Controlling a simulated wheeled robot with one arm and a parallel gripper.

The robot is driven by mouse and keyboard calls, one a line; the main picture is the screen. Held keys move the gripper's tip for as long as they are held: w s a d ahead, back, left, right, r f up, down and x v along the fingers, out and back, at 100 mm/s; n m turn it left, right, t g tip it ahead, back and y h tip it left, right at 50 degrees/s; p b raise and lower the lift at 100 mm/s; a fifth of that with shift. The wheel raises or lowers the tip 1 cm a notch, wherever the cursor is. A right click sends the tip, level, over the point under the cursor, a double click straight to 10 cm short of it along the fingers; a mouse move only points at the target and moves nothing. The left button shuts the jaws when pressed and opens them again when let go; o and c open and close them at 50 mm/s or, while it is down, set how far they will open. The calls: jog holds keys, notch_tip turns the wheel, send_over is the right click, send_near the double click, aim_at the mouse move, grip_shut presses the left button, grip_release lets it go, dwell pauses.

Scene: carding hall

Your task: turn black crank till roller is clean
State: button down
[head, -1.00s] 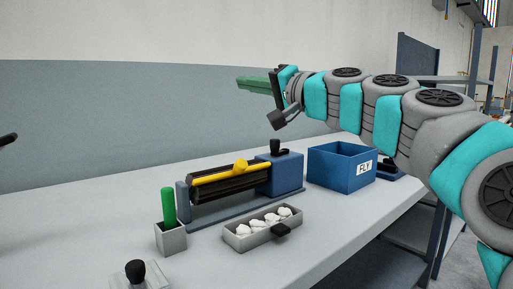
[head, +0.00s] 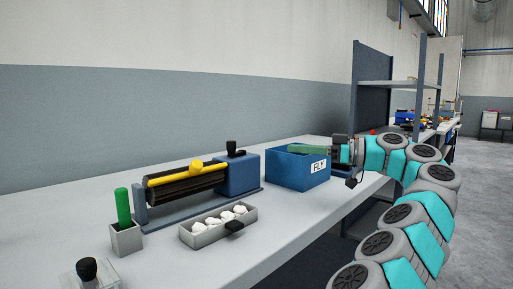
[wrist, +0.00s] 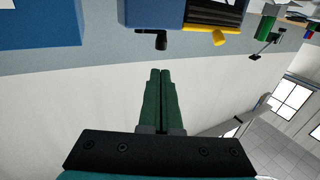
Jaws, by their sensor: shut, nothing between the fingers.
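The black crank (head: 235,148) stands on top of the blue housing (head: 239,175) at the right end of the roller unit. The dark roller (head: 190,187) lies left of the housing, under a yellow bar (head: 188,174). I cannot tell how clean its surface is. My gripper (head: 292,149) has green fingers, shut and empty. In the head view it overlaps the top of the blue FLY bin, right of the crank and apart from it. In the wrist view the crank (wrist: 156,40) shows beyond the fingertips (wrist: 160,72), with the housing and yellow bar.
The blue FLY bin (head: 290,176) stands right of the roller unit. A grey tray (head: 205,236) with white tufts and a black handle sits in front. A grey holder (head: 126,240) with a green stick is at left. Bare bench lies behind the unit. Shelving (head: 372,95) rises at right.

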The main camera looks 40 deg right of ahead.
jog(key=x, duration=1.4)
